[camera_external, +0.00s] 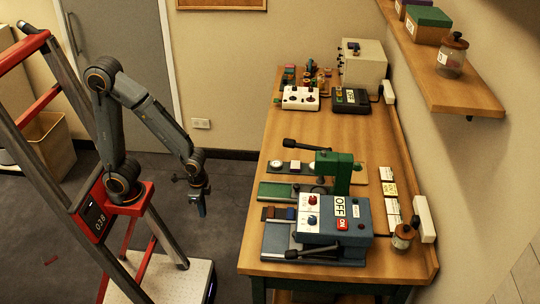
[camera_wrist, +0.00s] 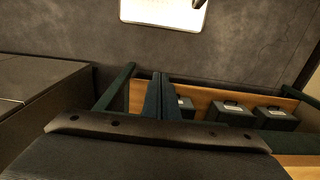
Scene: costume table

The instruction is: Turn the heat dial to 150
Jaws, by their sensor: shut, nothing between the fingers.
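A blue machine (camera_external: 350,232) stands at the near end of the wooden table in the external view. The scale marks are too small to read, and I cannot tell which knob is the heat dial. My gripper (camera_external: 201,208) hangs left of the table, over the floor and well apart from the machine. Its fingers are shut and empty in the wrist view (camera_wrist: 163,95). The machine does not show in the wrist view.
A green press (camera_external: 335,170) stands just behind the blue machine, with a black lever towards the left. A glass jar (camera_external: 403,238) stands to its right. Several dark cases (camera_wrist: 230,112) sit on a low wooden shelf.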

